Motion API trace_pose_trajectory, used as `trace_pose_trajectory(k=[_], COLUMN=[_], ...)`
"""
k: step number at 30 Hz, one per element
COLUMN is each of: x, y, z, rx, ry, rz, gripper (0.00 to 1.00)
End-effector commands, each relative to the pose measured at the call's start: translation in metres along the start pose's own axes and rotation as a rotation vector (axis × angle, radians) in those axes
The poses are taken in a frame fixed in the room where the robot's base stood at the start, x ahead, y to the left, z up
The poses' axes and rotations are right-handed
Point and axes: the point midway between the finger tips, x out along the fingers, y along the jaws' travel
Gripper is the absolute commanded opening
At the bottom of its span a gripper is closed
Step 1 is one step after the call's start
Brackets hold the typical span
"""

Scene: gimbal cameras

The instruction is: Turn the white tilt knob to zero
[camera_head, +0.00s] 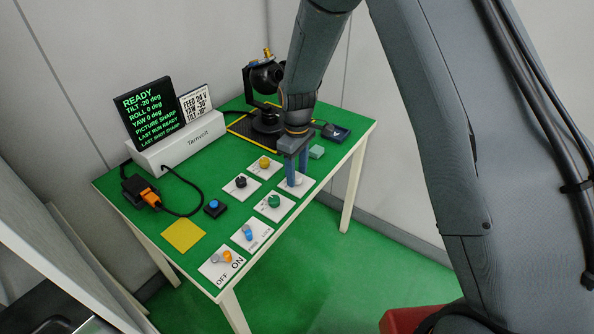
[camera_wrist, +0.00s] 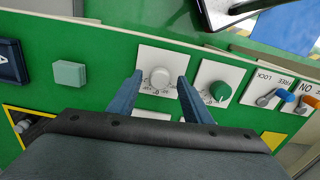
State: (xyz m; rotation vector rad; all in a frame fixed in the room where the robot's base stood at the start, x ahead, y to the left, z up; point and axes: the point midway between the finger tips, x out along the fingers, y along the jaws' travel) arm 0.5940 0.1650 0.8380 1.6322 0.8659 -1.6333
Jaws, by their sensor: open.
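The white tilt knob (camera_wrist: 160,77) sits on a white plate (camera_wrist: 176,60) in the wrist view, with small scale marks partly legible around it. My gripper (camera_wrist: 156,82) is open, with one blue finger on each side of the knob; I cannot tell whether either finger touches it. In the head view my gripper (camera_head: 294,180) points down over the plate (camera_head: 303,187), and its fingers mostly hide the knob. The display (camera_head: 147,112) reads READY, TILT -20 deg, ROLL 0 deg, YAW 0 deg, PICTURE SHARP.
A green knob (camera_head: 274,201), black knob (camera_head: 241,182) and yellow knob (camera_head: 264,162) stand close by on their own plates. Toggle switches (camera_head: 248,233) are nearer the front. The gimbal camera (camera_head: 265,80) stands behind my gripper. A grey-green block (camera_head: 317,152) lies to the right.

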Motion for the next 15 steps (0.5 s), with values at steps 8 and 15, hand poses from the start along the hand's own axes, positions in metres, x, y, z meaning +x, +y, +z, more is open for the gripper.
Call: trace_pose_trajectory(k=[8,15], x=[0.0046,0.0044], y=[0.0002,0.0002], z=[0.0,0.0], rx=[0.0,0.001], ry=[0.001,0.001], rz=[0.001,0.0], gripper=[0.45,0.18])
